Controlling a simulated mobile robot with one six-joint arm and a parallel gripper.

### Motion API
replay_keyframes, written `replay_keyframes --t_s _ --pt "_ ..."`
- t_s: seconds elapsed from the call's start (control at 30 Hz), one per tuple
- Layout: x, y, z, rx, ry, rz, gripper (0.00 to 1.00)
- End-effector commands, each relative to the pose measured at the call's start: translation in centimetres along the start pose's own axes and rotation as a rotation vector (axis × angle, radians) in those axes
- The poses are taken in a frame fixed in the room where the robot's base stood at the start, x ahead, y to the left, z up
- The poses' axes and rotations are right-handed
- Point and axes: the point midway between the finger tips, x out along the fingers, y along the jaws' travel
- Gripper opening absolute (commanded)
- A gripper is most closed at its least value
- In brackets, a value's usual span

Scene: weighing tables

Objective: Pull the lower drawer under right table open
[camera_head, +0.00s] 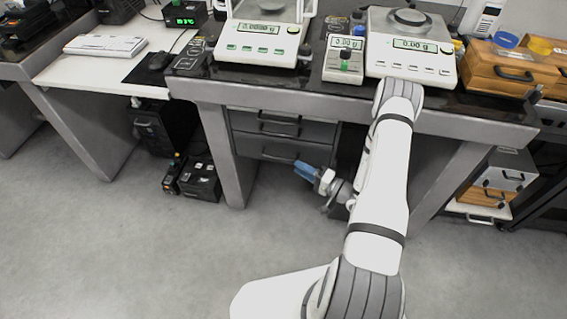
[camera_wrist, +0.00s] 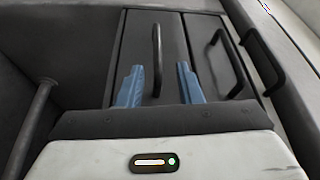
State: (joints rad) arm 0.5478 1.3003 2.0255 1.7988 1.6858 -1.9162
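The right table (camera_head: 222,160) is a grey weighing table with a stack of grey drawers under it. The lower drawer (camera_head: 268,145) looks closed, and my arm hides nothing of its left part. In the wrist view the drawers appear turned sideways, and the lowest front (camera_wrist: 138,32) is at the left with its dark bar handle (camera_wrist: 157,50). My gripper (camera_head: 304,169) is in front of the lower drawer, its blue fingers pointing toward it. In the wrist view my gripper (camera_wrist: 160,86) is open, with the handle between its fingers. I cannot tell whether they touch it.
Upper drawer handles (camera_wrist: 226,62) lie beside the lowest one in the wrist view. Balances (camera_head: 410,45) stand on the tabletop. A table leg and black boxes (camera_head: 199,180) are left of the drawers. The floor (camera_head: 130,255) in front is clear.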

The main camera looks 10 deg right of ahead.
Motion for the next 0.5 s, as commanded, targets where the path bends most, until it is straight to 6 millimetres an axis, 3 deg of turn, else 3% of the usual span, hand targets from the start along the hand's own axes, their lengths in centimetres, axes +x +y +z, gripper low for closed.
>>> replay_keyframes --t_s 0.17,0.5 --pt "1.0 0.5 -0.1 -0.010 0.014 0.001 0.33" --pt "6.3 0.5 0.0 -0.008 0.010 0.001 0.33"
